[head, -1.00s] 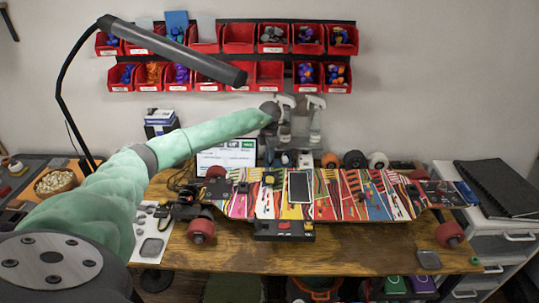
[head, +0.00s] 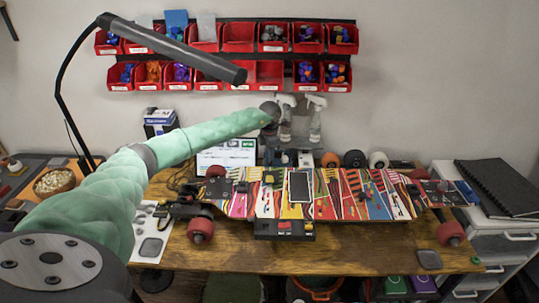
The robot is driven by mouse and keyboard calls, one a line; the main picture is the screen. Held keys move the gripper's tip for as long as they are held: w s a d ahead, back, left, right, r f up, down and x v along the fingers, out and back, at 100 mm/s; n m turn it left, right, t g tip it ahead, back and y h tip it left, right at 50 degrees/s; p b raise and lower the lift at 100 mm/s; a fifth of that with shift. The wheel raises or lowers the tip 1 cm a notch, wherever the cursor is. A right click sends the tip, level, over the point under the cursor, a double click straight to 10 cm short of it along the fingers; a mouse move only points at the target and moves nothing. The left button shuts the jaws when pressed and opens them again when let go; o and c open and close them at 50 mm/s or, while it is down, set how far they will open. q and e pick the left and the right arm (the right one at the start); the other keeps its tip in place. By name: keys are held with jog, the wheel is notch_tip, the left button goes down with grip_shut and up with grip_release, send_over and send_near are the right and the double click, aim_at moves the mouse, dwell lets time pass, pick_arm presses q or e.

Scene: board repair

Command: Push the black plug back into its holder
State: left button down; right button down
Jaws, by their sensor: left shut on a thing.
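My left arm reaches in from the left over the far side of the colourful striped skateboard-like board (head: 348,207). My left gripper (head: 273,152) points down near the board's far edge, behind its middle. It is small and dark here. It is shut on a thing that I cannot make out. I cannot pick out the black plug or its holder for certain among the small dark parts on the board. A black block with red parts (head: 285,230) sits at the board's near edge. A dark flat phone-like panel (head: 298,186) lies in its middle. My right gripper is not in view.
A wooden table (head: 350,252) holds the board, with bare wood in front. Wheels stand behind it, near spray bottles (head: 315,125) and a lit screen (head: 222,158). A black lamp (head: 180,50) hangs above my arm. Red bins (head: 239,38) line the wall.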

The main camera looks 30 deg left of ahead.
pick_arm(q)
jog(key=shift+f+b, duration=0.3)
jog(key=shift+f, duration=0.2)
dwell(0.4)
jog(key=c, duration=0.9)
grip_release()
jog(key=shift+r+p, duration=0.35)
jog(key=shift+r, duration=1.3)
jog(key=shift+r+p, duration=0.75)
jog(key=shift+r, duration=2.15)
